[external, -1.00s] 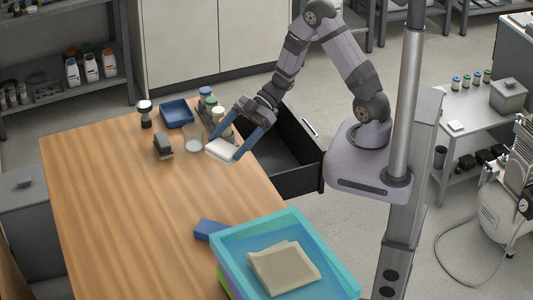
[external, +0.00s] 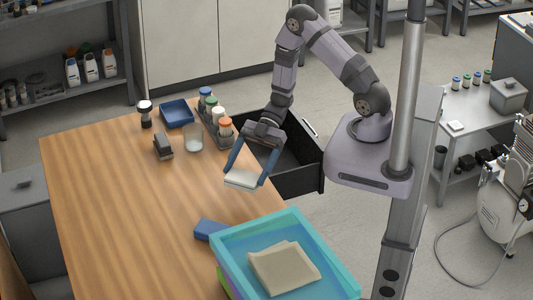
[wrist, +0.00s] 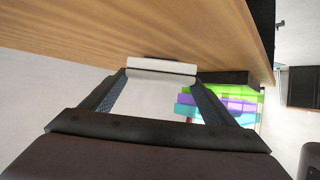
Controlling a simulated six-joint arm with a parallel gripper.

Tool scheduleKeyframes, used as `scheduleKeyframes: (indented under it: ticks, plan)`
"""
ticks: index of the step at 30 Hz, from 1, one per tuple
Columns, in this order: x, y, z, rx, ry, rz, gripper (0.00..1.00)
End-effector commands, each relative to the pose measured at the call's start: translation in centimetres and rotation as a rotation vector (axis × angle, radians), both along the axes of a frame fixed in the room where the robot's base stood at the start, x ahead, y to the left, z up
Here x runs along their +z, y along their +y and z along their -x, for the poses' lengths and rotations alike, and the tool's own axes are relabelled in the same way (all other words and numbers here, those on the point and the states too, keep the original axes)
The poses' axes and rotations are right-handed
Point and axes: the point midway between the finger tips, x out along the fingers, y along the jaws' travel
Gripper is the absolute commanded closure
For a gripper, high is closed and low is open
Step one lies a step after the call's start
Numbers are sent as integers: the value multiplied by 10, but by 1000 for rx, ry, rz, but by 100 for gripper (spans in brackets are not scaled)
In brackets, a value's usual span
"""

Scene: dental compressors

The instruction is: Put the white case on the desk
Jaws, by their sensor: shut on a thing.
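The white case (external: 241,179) is a flat white block held between the two blue fingers of my gripper (external: 246,178). In the external view it is over the right edge area of the wooden desk (external: 140,220); whether it touches the top I cannot tell. In the wrist view the case (wrist: 162,66) sits between the fingertips of my gripper (wrist: 161,72), with the desk's wood surface (wrist: 120,28) beyond it.
A teal tray (external: 225,262) with a folded beige cloth (external: 284,268) stands at the desk's front right, beside a blue block (external: 209,230). Bottles in a rack (external: 217,120), a glass (external: 194,138) and a blue tray (external: 176,113) stand at the back. An open drawer (external: 300,165) is right. The desk's middle is clear.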

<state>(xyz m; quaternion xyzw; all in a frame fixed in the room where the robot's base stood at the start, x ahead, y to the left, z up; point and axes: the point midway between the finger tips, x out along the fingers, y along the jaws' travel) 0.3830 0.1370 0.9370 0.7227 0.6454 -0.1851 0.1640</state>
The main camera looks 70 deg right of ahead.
Motion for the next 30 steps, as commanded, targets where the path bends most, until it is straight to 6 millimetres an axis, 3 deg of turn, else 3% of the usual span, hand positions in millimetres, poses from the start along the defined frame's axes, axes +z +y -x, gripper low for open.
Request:
scheduleKeyframes:
  ticks: [11,22,30]
  plan:
    - [-13,0,0,-1,-1,-1,43]
    - [-47,0,0,0,1,-1,43]
    - [-51,0,0,0,-1,-1,43]
